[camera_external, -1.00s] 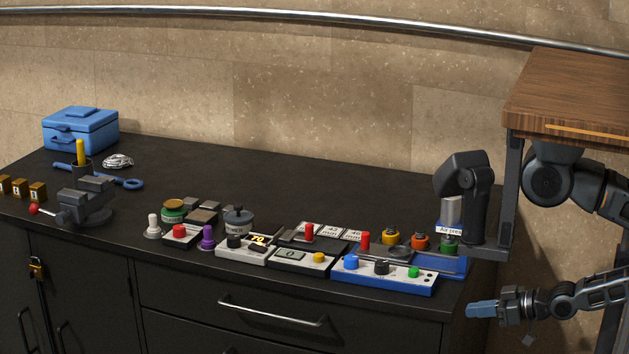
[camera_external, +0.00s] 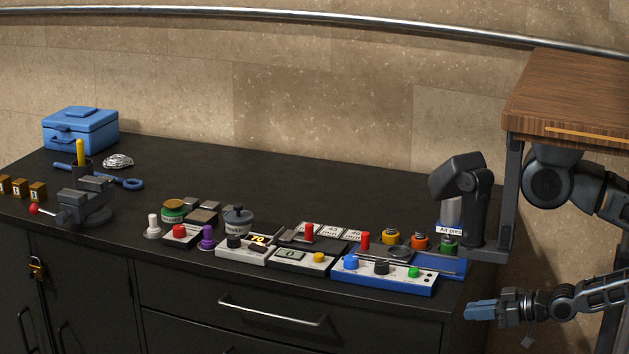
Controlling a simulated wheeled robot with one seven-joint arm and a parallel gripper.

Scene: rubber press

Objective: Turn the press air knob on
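A green knob (camera_external: 449,243) stands on the blue unit at the right end of the bench, below a white label reading "Air pres…" (camera_external: 449,230). I cannot read which way the knob is turned. My gripper (camera_external: 478,310), with blue fingers, hangs in front of the bench's right end, below and to the right of the knob and well apart from it. It touches nothing that I can see. From this side I cannot tell whether its fingers are apart.
Orange (camera_external: 420,241) and yellow (camera_external: 391,237) knobs stand left of the green one. A blue-edged control box (camera_external: 384,281) with blue, black and green knobs is in front. The back of the black bench (camera_external: 300,180) is clear.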

